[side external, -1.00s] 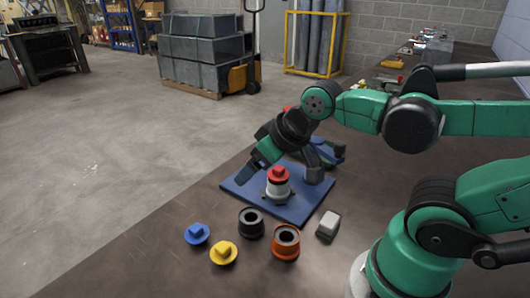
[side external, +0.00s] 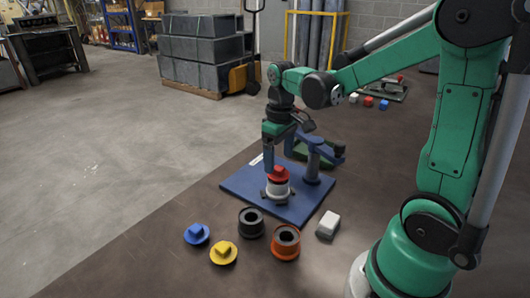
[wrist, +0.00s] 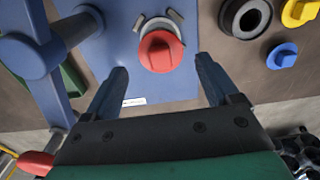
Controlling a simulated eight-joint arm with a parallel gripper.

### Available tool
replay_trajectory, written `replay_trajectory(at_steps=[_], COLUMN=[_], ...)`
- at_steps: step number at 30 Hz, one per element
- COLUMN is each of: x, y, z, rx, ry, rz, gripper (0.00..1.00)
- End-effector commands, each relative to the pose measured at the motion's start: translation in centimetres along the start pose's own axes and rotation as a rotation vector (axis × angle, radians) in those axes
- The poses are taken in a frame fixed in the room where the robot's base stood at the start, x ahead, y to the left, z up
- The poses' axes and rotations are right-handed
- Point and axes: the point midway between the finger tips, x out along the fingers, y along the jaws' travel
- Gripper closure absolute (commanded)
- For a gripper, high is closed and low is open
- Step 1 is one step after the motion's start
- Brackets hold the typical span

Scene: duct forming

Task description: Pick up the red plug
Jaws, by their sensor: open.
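The red plug (side external: 279,175) sits on top of a white cylindrical body (side external: 278,190) held on the blue base plate (side external: 240,182). It also shows in the wrist view (wrist: 160,52), just beyond the fingertips and roughly between them. My gripper (wrist: 162,80) is open and empty, with one blue finger on each side. In the side view my gripper (side external: 278,158) points down close above the plug. The near finger overlaps the plug there, so the exact gap cannot be told.
A blue post with an arm (side external: 315,160) stands on the plate right beside my gripper. In front lie a blue plug (side external: 197,234), a yellow plug (side external: 223,252), a black ring (side external: 251,223), an orange ring (side external: 286,243) and a grey block (side external: 328,224).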

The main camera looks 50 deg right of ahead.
Motion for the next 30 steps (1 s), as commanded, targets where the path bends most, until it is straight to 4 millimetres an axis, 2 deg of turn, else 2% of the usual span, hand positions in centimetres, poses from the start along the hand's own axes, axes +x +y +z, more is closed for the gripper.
replay_trajectory(at_steps=[3,9,19,20,26,27,30], x=[1.6,3.3,3.6,3.6,3.6,3.6,3.6], y=[0.0,0.0,-0.1,-0.1,-0.1,-0.1,-0.1], z=[0.0,0.0,0.0,0.0,0.0,0.0,0.0], rx=[0.000,0.000,0.000,0.000,0.000,0.000,0.000], ry=[0.001,0.002,0.002,0.002,0.003,0.003,0.003], rz=[0.000,0.001,0.001,0.001,0.001,0.001,0.001], gripper=[0.19,0.19,0.19,0.24,0.81,0.87,0.88])
